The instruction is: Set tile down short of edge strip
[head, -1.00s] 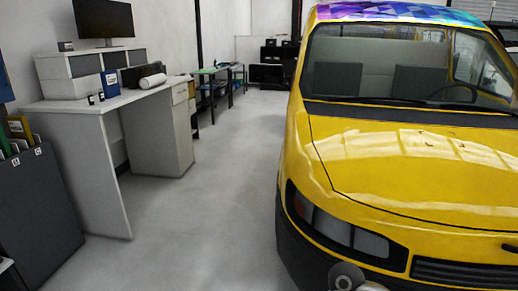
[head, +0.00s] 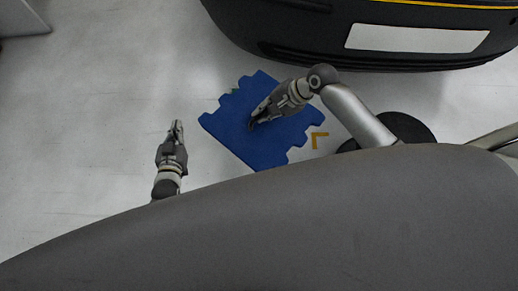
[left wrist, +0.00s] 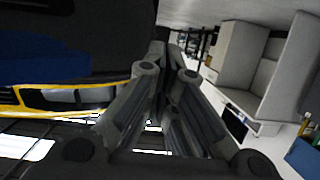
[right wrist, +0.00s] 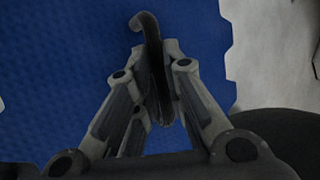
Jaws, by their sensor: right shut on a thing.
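The blue foam tile (head: 235,130) with interlocking notched edges is low over or on the floor in front of the car; I cannot tell whether it touches. My right gripper (head: 252,123) is above its middle. In the right wrist view its fingers (right wrist: 158,85) are shut on a dark curved piece (right wrist: 150,32) standing up from the tile (right wrist: 60,70). My left gripper (head: 177,126) is left of the tile, apart from it, with fingers together and empty in the left wrist view (left wrist: 168,62). I cannot make out an edge strip.
The car's dark bumper (head: 300,40) with a pale plate (head: 415,38) stands just beyond the tile. The floor to the left (head: 90,120) is clear.

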